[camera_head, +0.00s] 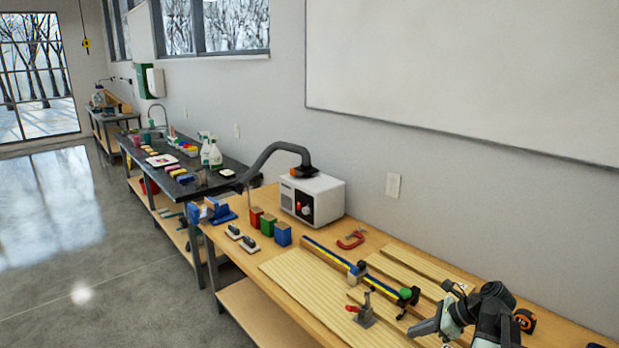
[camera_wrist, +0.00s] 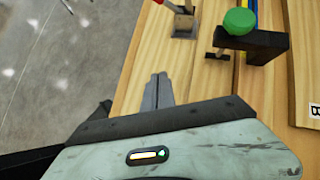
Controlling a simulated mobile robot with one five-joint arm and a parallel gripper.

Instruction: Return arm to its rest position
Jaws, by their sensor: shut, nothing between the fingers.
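My gripper (camera_head: 424,328) is at the lower right in the head view, held over the wooden workbench (camera_head: 262,272). Its grey fingers (camera_wrist: 158,91) show in the wrist view with their tips together and nothing between them. A toggle clamp with a red handle (camera_head: 362,311) stands just left of the gripper in the head view. A bar clamp with a green knob (camera_head: 408,296) lies behind the gripper; the green knob (camera_wrist: 239,21) also shows at the top of the wrist view. The rest of my arm is partly cut off by the frame's lower edge.
A tape measure (camera_head: 525,320) sits right of my arm. Wooden boards (camera_head: 305,285) and a red C-clamp (camera_head: 351,240) lie on the bench. A white fume extractor (camera_head: 312,199) stands at the back against the wall. Open floor (camera_head: 110,270) lies to the left.

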